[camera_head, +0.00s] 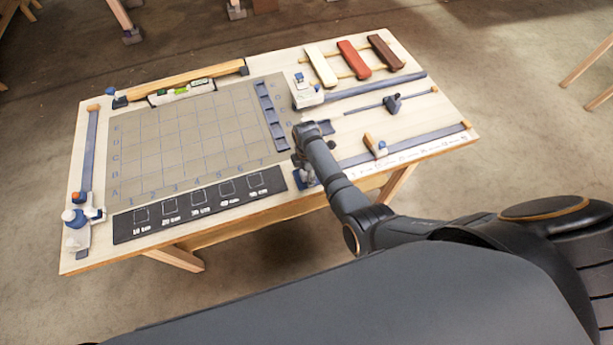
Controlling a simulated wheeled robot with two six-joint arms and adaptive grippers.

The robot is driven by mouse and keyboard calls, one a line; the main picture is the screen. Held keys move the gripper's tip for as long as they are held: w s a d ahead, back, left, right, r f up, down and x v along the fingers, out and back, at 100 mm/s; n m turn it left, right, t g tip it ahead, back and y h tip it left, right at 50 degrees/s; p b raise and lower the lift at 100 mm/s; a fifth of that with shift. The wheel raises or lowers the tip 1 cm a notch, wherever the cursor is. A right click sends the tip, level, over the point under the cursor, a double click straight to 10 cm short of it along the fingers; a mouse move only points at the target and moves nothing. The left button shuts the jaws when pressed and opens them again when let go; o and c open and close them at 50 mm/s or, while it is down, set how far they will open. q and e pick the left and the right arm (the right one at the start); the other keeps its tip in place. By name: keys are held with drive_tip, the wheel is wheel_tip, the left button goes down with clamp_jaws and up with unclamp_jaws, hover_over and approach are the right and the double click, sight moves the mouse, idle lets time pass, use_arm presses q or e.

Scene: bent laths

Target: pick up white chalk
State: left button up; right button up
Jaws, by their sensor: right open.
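A small narrow tray (181,92) lies at the far edge of the grid board, with short green and pale pieces in it. A pale piece (163,92) at its left end looks like the white chalk, but it is too small to be sure. My right gripper (303,180) is open near the front edge of the table, just right of the grid board and well apart from the tray. My wrist partly hides it, and its fingers are hard to make out. My left gripper is not in view.
The wooden table (420,62) carries a grey grid board (190,130), a black strip of marked squares (150,230) and a blue slotted rack (270,115). White, red and brown laths (353,60) lie at the back right. Blue rails (375,87) lie at the right.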

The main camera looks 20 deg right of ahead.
clamp_jaws()
drive_tip(key=shift+r, duration=0.1)
drive_tip(key=shift+r, duration=0.1)
idle(0.3)
